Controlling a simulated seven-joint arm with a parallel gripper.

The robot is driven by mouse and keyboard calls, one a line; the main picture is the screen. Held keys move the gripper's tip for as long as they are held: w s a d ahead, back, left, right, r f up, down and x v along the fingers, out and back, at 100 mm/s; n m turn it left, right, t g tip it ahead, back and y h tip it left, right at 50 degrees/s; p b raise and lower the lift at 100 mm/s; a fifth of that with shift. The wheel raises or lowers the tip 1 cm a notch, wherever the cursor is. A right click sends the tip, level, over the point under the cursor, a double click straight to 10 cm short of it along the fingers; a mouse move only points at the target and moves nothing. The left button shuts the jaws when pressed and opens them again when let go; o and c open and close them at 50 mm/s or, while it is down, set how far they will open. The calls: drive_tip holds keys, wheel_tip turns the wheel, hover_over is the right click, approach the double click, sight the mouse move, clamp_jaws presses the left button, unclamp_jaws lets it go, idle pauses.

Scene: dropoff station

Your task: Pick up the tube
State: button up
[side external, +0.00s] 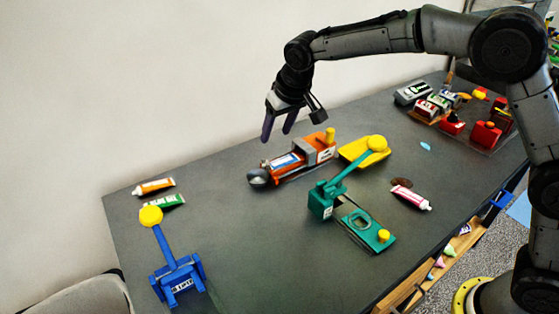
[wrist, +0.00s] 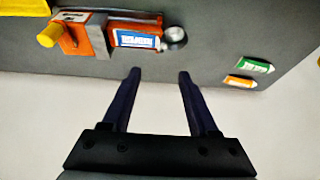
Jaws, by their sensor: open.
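Several tubes lie on the grey table (side external: 240,220). An orange tube (side external: 154,187) and a green tube (side external: 164,201) lie side by side near the far left corner. A white and red tube (side external: 411,198) lies at the right. My gripper (side external: 278,134) is open and empty, above the far edge of the table. In the wrist view the gripper fingers (wrist: 160,74) are spread with nothing between them. The green tube (wrist: 255,65) and orange tube (wrist: 240,82) show there to the right of the fingers. The white and red tube is out of the wrist view.
An orange toy-like machine (side external: 300,160) with a grey knob stands below my gripper. A yellow piece (side external: 358,151), a green lever device (side external: 325,203) and a blue lever device (side external: 177,277) stand on the table. Red items (side external: 486,133) crowd the right end. The left middle is clear.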

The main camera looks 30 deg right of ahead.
approach(265, 163)
drive_tip(key=f, duration=0.2)
drive_tip(key=shift+w+x, duration=0.2)
drive_tip(key=shift+x, duration=2.45)
drive_tip(key=shift+a+r, duration=0.1)
drive_tip(key=shift+r, duration=0.05)
clamp_jaws()
drive_tip(key=shift+r, duration=0.1)
